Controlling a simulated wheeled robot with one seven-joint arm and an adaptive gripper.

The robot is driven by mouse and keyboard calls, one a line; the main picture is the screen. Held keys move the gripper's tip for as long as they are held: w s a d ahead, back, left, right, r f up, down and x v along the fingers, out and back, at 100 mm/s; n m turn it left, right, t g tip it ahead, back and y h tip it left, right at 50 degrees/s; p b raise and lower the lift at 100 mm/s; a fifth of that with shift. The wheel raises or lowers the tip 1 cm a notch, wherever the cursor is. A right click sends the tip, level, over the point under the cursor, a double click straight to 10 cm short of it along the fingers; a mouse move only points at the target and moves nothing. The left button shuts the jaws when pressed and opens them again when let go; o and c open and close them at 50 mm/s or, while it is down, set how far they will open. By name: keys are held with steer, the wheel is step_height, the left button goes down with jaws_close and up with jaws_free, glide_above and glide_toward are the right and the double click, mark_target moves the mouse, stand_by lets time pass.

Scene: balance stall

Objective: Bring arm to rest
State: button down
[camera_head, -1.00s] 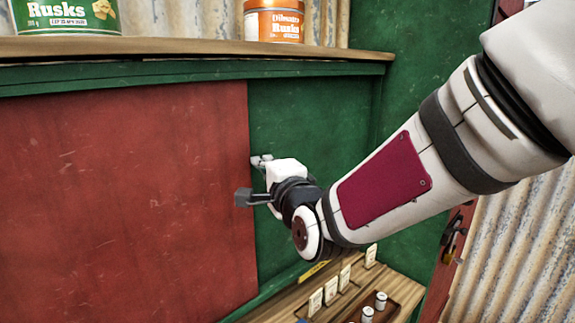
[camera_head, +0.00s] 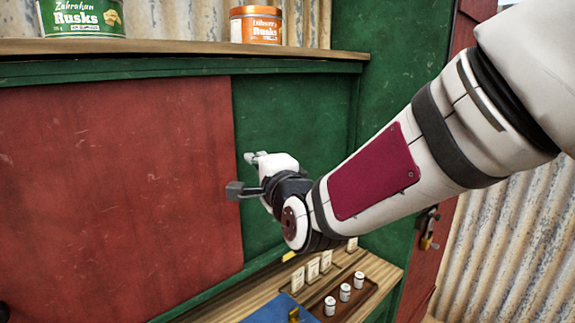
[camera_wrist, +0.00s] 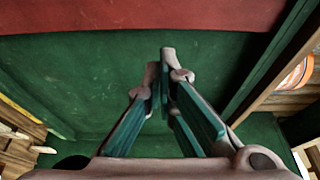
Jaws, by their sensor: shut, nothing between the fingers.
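My gripper (camera_head: 253,157) is at the end of my arm, in front of the green back wall (camera_head: 310,115) of the stall and near the right edge of the red panel (camera_head: 110,180). In the wrist view its fingers (camera_wrist: 165,72) are together with nothing between them. Green wall (camera_wrist: 80,75) fills most of that view behind the fingers, with a red strip (camera_wrist: 150,14) along the top. My forearm stretches from the upper right of the head view down to the wrist.
A wooden shelf (camera_head: 180,50) above carries a green Rusks tin (camera_head: 82,18) and an orange tin (camera_head: 256,25). Below, a wooden counter (camera_head: 374,268) holds small white cylinders (camera_head: 345,292), upright cards (camera_head: 312,268) and a blue mat (camera_head: 268,312). A red door post with a latch (camera_head: 428,228) stands right.

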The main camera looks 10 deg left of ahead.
steer(key=s+d+f+n+g+h, duration=0.1)
steer(key=s+d+n+g+h, duration=0.2)
steer(key=d, duration=0.9)
steer(key=s+d+f+n+h, duration=0.2)
steer(key=s+d+n+h, duration=0.2)
steer(key=d, duration=0.8)
steer(key=s+d+f+n+g+h, duration=0.1)
steer(key=s+d+f+g+h, duration=0.1)
steer(key=s+d, duration=0.5)
steer(key=s+d+f+n+g+h, duration=0.1)
steer(key=s+d+f+n+g, duration=0.1)
steer(key=s+d, duration=0.6)
steer(key=s+f+g, duration=0.1)
steer(key=s, duration=0.4)
steer(key=shift+n+g+h, duration=0.3)
steer(key=shift+g+h, duration=0.1)
steer(key=shift+r, duration=0.1)
